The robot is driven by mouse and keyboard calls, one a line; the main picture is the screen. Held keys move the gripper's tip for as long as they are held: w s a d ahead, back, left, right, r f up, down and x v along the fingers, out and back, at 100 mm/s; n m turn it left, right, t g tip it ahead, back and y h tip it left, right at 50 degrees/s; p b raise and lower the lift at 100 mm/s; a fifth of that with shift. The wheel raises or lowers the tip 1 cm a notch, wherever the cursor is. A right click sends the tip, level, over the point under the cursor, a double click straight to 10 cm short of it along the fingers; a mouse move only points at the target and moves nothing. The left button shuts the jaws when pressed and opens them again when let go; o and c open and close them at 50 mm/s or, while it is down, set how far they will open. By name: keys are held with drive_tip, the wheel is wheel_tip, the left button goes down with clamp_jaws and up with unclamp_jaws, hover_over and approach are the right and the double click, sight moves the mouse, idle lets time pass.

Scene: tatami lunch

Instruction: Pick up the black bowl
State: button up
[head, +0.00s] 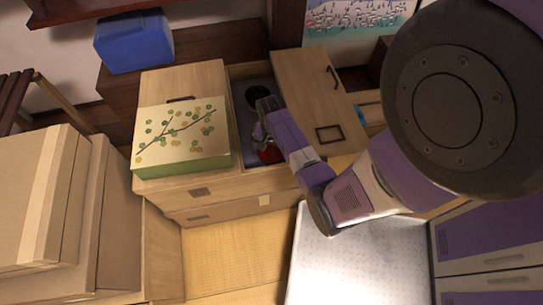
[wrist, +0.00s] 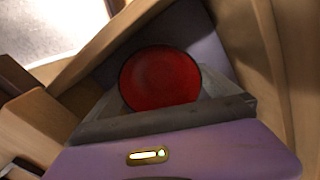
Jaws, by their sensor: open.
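A dark round thing, seemingly the black bowl (head: 258,95), sits in the far part of an open compartment in the wooden chest. My gripper (head: 265,106) reaches into this compartment, just on the near side of the dark bowl. Its grey fingers are open; I see nothing held between them. Whether they touch the bowl I cannot tell. In the wrist view, the grey gripper parts (wrist: 165,116) show in front of a round red bowl with a dark rim (wrist: 160,77). The red bowl (head: 268,156) is at the compartment's near end in the head view. The dark bowl does not show in the wrist view.
The wooden chest (head: 200,200) has raised walls around the compartment. A green box with a flowered lid (head: 180,135) stands left of it. An opened wooden panel (head: 305,80) lies right. Cardboard boxes (head: 45,205) stand at the left. A blue box (head: 135,42) sits behind.

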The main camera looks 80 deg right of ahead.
drive_tip(key=shift+f, duration=0.55)
drive_tip(key=c, duration=1.1)
drive_tip(key=shift+r, duration=0.15)
